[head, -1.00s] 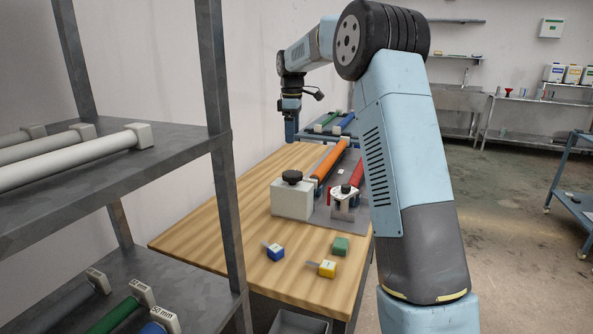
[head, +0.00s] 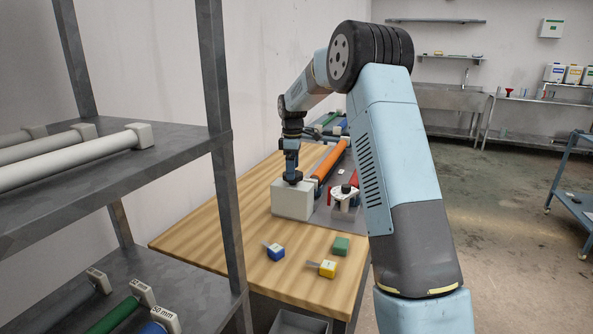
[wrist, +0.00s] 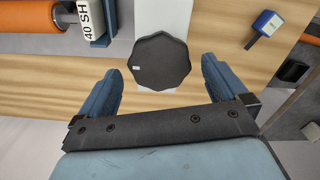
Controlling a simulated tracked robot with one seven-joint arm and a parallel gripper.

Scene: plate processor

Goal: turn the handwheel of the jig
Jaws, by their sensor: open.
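The jig's handwheel is a black lobed knob (wrist: 160,62) with a small pale mark, seen from above in the wrist view. It sits on a white block (head: 291,204) on the wooden table. In the wrist view my gripper (wrist: 162,70) is open, one blue finger on each side of the knob, with a visible gap on both sides. I cannot tell how high the fingertips are relative to the knob.
An orange roller (head: 331,161) lies behind the block, with a clamp (head: 344,199) with a black knob to the right. A shelf rack (head: 222,160) stands at left.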

